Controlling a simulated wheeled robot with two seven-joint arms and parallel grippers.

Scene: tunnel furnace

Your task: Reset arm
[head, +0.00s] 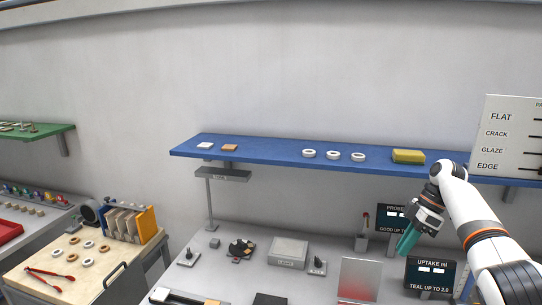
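My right arm comes in from the lower right, white with orange and dark bands. Its gripper (408,238) points down and left, above the back right of the grey bench (225,265) and in front of the blue shelf's right part. A teal piece shows at its end; I cannot tell whether this is the fingers or something held, nor whether the fingers are open or shut. My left gripper is not in view.
Dark signs (430,275) stand close to the gripper. A grey box (289,252) sits on the bench. A wooden-topped cart (45,262) stands at left.

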